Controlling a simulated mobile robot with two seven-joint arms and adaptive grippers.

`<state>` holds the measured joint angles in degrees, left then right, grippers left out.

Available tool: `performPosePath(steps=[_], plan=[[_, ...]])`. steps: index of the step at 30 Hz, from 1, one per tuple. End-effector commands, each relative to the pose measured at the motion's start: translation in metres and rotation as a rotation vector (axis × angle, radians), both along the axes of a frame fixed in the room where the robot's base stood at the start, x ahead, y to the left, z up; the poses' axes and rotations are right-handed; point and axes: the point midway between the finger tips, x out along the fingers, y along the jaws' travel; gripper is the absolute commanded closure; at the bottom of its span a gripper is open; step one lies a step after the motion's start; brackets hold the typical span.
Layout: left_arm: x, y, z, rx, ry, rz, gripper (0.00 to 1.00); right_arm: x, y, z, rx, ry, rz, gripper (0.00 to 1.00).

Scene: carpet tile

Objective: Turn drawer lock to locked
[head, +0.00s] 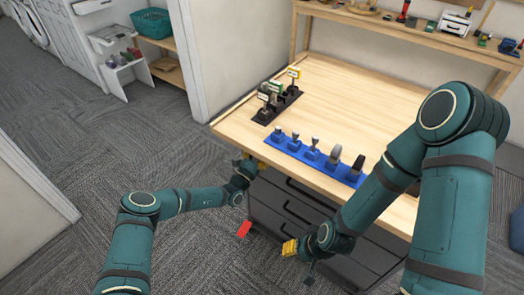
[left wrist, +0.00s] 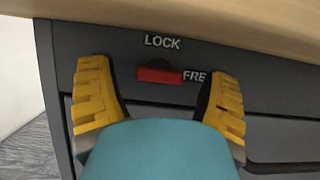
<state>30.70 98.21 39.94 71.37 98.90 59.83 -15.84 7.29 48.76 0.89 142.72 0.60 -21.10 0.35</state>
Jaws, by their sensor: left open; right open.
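The drawer lock's red handle (left wrist: 160,75) shows in the left wrist view on the dark grey front of the drawer cabinet (left wrist: 130,45), just under the wooden tabletop. The handle lies horizontal, with its right end by the "FREE" label (left wrist: 194,77); the "LOCK" label (left wrist: 162,42) is above it. My left gripper (head: 252,164) is at the cabinet's upper left corner in the head view. Its yellow fingers are open on either side of the handle, with gaps, not visibly touching it. My right gripper (head: 289,248) is open and empty in front of the drawers.
The wooden workbench (head: 355,100) holds a blue rack (head: 285,147) of stamp-like tools and a black rack (head: 262,115) near its left edge. A small red piece (head: 244,229) shows beside the cabinet. The carpet (head: 80,130) at left is clear.

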Motion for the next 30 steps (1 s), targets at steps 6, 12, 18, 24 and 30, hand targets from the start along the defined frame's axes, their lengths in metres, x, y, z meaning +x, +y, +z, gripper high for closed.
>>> performPosePath(steps=[6, 12, 18, 24, 30], plan=[[0.000, 0.000, 0.000, 0.000, 0.000, 0.000, 0.53, 0.000, 0.000, 0.000, 0.000, 0.000, 0.000, 0.53], [0.000, 0.000, 0.000, -0.001, 0.001, 0.000, 0.90, 0.000, 0.000, 0.000, 0.000, 0.000, 0.000, 0.53], [-0.001, -0.001, 0.001, -0.169, 0.123, 0.002, 0.91, 0.002, 0.000, 0.007, -0.001, -0.004, -0.004, 0.53], [-0.001, -0.001, 0.001, -0.303, 0.221, 0.001, 0.91, 0.004, -0.001, 0.014, -0.002, -0.011, -0.008, 0.53], [0.000, -0.001, 0.001, -0.303, 0.220, 0.000, 0.91, 0.004, -0.001, 0.012, -0.002, -0.010, -0.008, 0.53]])
